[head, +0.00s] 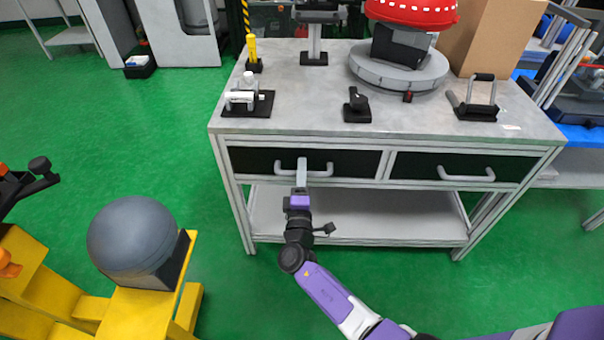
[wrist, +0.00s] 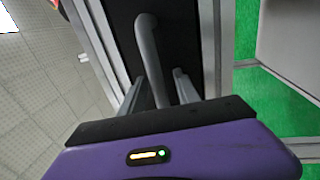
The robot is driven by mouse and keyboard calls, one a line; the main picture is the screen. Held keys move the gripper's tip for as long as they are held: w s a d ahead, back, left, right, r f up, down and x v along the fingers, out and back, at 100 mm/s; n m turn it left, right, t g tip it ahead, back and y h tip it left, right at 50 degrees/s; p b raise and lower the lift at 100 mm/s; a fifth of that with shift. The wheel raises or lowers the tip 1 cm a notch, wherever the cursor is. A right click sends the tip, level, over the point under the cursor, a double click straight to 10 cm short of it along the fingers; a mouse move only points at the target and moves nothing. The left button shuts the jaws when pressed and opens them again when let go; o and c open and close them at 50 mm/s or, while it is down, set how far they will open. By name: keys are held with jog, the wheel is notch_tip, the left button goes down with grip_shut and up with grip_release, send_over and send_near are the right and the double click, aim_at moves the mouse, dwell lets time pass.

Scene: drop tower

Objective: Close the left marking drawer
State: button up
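The left marking drawer (head: 254,160) has a dark front in a light metal frame, under the left half of the grey worktop. In the head view it looks about level with its neighbour; I cannot tell if a small gap is left. Its grey bar handle (head: 318,170) is at the middle of the front. My gripper (head: 301,163) is at this handle. In the wrist view the handle (wrist: 148,45) runs between the two fingers of my gripper (wrist: 160,82), which stand apart. I cannot tell whether they touch it. The handle's lower end is hidden behind my gripper.
The right drawer (head: 413,165) with its own handle is beside it. The worktop (head: 310,110) carries small fixtures, a red-topped device (head: 410,12) and a cardboard box (head: 490,38). A lower shelf (head: 390,215) is below. A grey ball (head: 132,238) on a yellow stand is at left.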

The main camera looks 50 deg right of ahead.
jog(key=v, duration=0.8)
jog(key=shift+r, duration=0.1)
dwell(0.6)
